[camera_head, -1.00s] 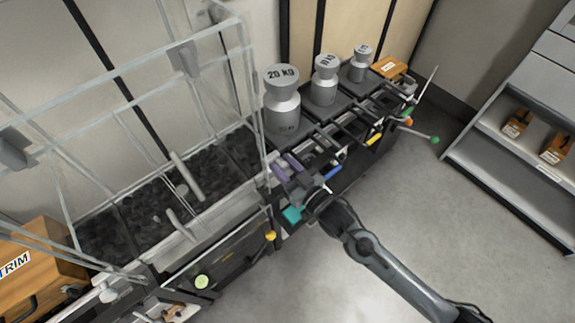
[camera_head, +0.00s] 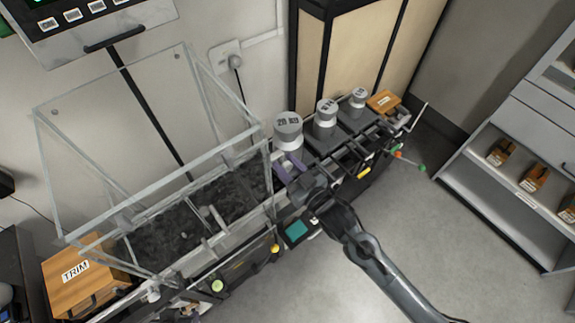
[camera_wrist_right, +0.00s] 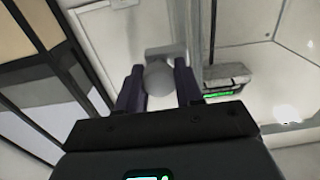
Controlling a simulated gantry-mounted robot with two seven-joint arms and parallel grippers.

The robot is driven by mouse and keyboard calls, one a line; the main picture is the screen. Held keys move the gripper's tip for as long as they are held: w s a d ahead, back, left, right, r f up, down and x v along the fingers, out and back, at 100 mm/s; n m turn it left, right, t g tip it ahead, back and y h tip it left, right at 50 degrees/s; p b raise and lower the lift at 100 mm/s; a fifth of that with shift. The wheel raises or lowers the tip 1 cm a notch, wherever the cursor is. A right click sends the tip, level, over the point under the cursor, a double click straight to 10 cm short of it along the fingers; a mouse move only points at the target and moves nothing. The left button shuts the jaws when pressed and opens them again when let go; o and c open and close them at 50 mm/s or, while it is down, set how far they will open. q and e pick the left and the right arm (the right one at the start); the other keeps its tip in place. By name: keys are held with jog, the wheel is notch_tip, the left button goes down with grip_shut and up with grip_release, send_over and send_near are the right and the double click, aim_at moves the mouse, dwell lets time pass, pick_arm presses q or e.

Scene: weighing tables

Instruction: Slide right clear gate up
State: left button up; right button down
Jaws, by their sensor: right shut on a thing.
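A clear box (camera_head: 102,187) of transparent panels stands over a bed of dark lumps in the left half of the head view. Its right end is near my right gripper (camera_head: 286,164). The gripper's purple fingers reach up and left, in front of the 20 kg weight (camera_head: 288,134). In the right wrist view, the fingers (camera_wrist_right: 158,92) are closed around a light grey handle (camera_wrist_right: 160,74) with a rounded knob and a flat plate behind it. I cannot tell which clear panel bears this handle. My left gripper is out of view.
Two smaller grey weights (camera_head: 326,117) stand in a row behind the 20 kg weight. A wooden TRIM box (camera_head: 77,274) sits at lower left. A shelf unit (camera_head: 498,185) stands at right. The grey floor (camera_head: 440,245) between is clear.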

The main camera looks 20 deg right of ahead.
notch_tip(320, 180, up, 2)
jog(key=shift+p, duration=0.45)
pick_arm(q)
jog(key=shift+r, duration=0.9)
pick_arm(e)
jog(key=shift+r, duration=0.1)
jog(key=c, duration=1)
grip_release()
jog(key=shift+r, duration=0.1)
jog(key=shift+c, duration=0.2)
jog(key=shift+s+d+f, duration=0.2)
jog(key=shift+s+f, duration=0.05)
jog(key=shift+s, duration=0.2)
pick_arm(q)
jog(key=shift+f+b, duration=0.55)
pick_arm(e)
jog(key=v, duration=0.9)
jog(key=shift+s, duration=0.35)
